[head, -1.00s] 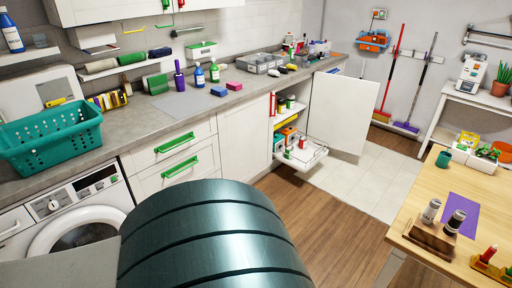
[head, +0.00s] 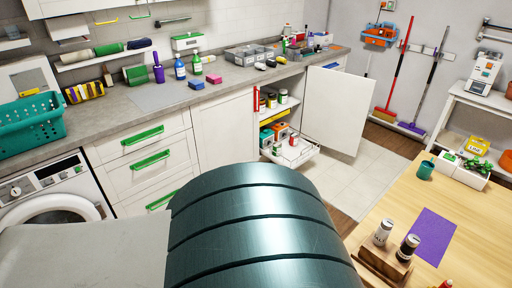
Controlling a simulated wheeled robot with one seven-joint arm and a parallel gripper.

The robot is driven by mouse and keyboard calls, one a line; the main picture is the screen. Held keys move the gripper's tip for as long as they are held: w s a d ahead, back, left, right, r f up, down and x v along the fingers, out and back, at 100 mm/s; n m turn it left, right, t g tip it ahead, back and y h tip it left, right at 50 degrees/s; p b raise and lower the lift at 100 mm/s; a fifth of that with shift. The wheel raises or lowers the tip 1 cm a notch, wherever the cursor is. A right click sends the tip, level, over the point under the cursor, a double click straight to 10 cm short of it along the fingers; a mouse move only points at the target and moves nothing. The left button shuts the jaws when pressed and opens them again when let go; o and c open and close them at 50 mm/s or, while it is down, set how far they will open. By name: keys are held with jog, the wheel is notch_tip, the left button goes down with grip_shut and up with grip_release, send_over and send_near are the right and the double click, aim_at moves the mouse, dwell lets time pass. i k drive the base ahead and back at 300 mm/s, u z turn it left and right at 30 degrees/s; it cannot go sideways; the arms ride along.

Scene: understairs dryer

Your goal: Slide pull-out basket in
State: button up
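The pull-out basket (head: 298,160) is a white tray that sticks out of the open lower cabinet at the end of the counter. It holds several small items, among them orange and teal boxes and a bottle with a red top. The white cabinet door (head: 336,112) stands swung open to the right of the basket. A shelf with jars (head: 283,98) shows inside the cabinet above it. My dark ribbed arm part fills the bottom middle of the head view, in front of the floor. My gripper does not show.
A wooden table (head: 463,258) with a purple mat and two bottles in a block stands at the right. White drawers with green handles (head: 150,161) and a washing machine (head: 52,195) line the left. Pale floor tiles (head: 330,178) lie clear before the open door.

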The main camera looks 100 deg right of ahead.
aim_at(285, 142)
jog(key=z, duration=3.85)
jog(key=i, duration=3.25)
jog(key=z, duration=2.15)
jog(key=i, duration=0.15)
jog(key=u, duration=0.3)
